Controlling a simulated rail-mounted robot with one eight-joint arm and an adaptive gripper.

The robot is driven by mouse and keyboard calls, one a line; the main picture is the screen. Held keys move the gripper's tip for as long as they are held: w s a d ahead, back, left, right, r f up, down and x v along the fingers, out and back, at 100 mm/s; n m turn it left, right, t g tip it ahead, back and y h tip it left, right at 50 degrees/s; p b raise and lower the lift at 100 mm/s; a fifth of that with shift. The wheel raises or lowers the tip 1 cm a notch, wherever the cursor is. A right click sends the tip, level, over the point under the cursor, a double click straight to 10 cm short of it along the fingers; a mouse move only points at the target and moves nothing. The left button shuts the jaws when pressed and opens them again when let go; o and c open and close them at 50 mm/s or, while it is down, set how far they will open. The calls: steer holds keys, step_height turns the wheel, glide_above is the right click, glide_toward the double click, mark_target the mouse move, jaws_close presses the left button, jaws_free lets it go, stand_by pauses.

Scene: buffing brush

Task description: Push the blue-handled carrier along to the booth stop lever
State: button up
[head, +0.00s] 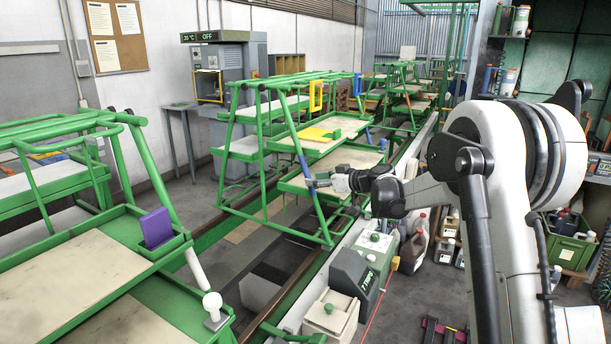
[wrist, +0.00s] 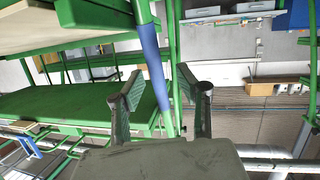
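The carrier is a green tube-framed rack (head: 236,125) with pale shelves on the rail in the middle of the head view. Its slanted front post has a blue handle (head: 301,156), also seen in the wrist view (wrist: 154,67). My gripper (head: 312,182) is at the lower end of this handle. In the wrist view my gripper (wrist: 163,95) has its fingers apart, with the blue handle appearing between them; contact cannot be made out. A white-knobbed lever (head: 212,304) stands at the lower left; I cannot tell whether it is the booth stop lever.
Another green carrier (head: 100,214) with a purple block (head: 156,228) stands at the near left. More green racks (head: 404,92) stand farther along the rail. A grey booth (head: 225,75) with an OFF display is behind. Control boxes (head: 354,281) and jugs (head: 412,252) line the right side.

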mark_target(306, 173)
steer(key=s+d+t+y, duration=0.2)
steer(key=s+d, duration=0.4)
steer(key=d, duration=0.1)
steer(key=x, duration=0.9)
steer(key=r+x, duration=0.1)
steer(key=x, duration=0.4)
steer(key=shift+a, duration=0.1)
steer(key=shift+s, duration=0.1)
jaws_close()
